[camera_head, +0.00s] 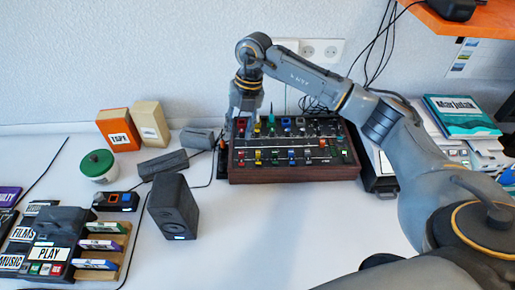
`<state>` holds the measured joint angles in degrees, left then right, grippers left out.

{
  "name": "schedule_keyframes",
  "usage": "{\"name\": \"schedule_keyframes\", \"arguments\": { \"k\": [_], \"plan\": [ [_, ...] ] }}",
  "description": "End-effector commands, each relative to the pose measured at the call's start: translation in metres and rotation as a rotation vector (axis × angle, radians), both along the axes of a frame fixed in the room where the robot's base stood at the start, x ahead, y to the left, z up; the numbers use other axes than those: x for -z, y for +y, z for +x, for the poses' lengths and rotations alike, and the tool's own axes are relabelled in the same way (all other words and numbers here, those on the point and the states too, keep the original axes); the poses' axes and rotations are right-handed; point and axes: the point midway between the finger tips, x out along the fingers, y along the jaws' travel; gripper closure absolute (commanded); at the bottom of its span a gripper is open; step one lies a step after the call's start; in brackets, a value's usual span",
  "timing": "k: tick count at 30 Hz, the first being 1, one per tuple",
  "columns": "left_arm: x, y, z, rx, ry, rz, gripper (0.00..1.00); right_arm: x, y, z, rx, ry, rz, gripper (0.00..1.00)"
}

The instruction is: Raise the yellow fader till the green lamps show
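A mixer (290,176) with dark panel and wooden sides stands against the wall at the centre. It carries an upper row and a lower row of small coloured caps. A yellow cap (257,128) shows in the upper row near the left end, and another yellow cap (258,155) in the lower row; which is the fader, I cannot tell. Any lamps are too small to read surely. My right gripper (238,125) points down over the mixer's left end, just left of the upper yellow cap; contact and finger opening are unclear. My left gripper is out of view.
A black speaker (173,207) stands left of the mixer. Dark blocks (163,164), a green-lidded jar (98,165) and orange box (118,130) stand further left. Books (461,117) are at the right, partly behind my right arm. The table before the mixer is clear.

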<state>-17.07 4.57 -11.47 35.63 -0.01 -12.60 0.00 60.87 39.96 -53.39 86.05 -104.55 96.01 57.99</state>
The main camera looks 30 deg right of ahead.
Motion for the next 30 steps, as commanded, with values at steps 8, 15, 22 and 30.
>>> {"name": "schedule_keyframes", "arguments": {
  "k": [8,15,22,30],
  "plan": [
    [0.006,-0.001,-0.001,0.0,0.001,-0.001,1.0,-0.009,-0.059,0.001,0.098,0.031,-0.217,0.62],
    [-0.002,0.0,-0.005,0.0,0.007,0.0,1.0,0.032,-0.058,-0.001,0.095,0.035,-0.215,0.62],
    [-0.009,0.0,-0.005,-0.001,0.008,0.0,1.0,0.081,-0.057,0.0,0.094,0.032,-0.212,0.62],
    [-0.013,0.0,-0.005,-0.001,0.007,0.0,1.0,0.117,-0.057,0.0,0.093,0.03,-0.21,0.62]
  ]
}}
